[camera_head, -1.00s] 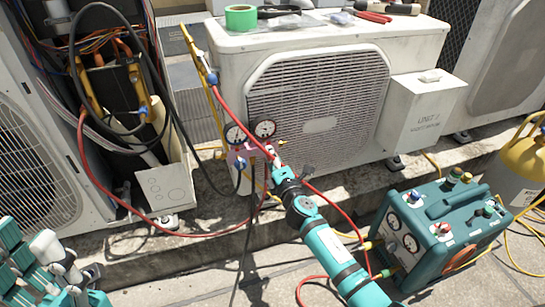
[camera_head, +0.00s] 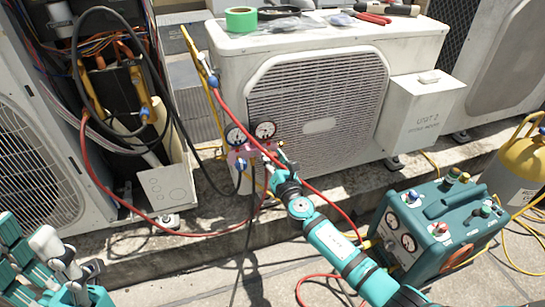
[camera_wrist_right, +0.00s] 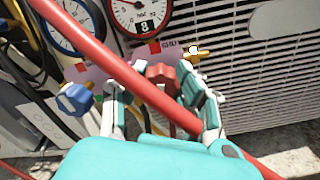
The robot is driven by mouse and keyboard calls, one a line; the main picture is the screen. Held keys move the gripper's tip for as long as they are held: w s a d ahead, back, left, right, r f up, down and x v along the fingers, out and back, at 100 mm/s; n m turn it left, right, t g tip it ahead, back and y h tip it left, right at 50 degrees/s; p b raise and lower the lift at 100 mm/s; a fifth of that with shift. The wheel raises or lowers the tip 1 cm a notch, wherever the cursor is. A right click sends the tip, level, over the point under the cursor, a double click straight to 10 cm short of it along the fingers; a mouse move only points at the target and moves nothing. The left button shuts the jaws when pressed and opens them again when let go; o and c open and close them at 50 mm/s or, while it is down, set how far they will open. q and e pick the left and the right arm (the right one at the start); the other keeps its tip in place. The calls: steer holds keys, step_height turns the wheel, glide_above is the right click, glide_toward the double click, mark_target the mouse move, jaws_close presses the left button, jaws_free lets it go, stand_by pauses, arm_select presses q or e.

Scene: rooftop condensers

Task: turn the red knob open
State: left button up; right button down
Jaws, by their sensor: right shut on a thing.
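The red knob (camera_wrist_right: 160,75) sits on the pink gauge manifold (camera_wrist_right: 190,58), between the fingers of my right gripper (camera_wrist_right: 155,100) in the right wrist view. That gripper is shut on the knob; a red hose (camera_wrist_right: 120,70) crosses in front and hides the knob's lower part and some of the contact. In the head view my right gripper (camera_head: 277,163) reaches the manifold from the lower right and covers the red knob. A blue knob (camera_wrist_right: 75,98) is on the manifold's left. My left gripper (camera_head: 70,265) is at the lower left, away from the manifold; its jaw state is unclear.
Two round gauges (camera_head: 265,130) top the manifold, before the condenser unit (camera_head: 315,90). A teal machine (camera_head: 440,225) stands at right, beside a yellow cylinder (camera_head: 525,160). An open unit with cables (camera_head: 120,90) is at left. Red and black hoses hang around my right arm.

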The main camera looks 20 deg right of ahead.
steer(key=shift+f+n, duration=0.15)
steer(key=shift+n, duration=0.35)
steer(key=c, duration=0.9)
jaws_free()
steer(key=shift+c, duration=0.2)
steer(key=s, duration=1.2)
steer(key=shift+d, duration=0.2)
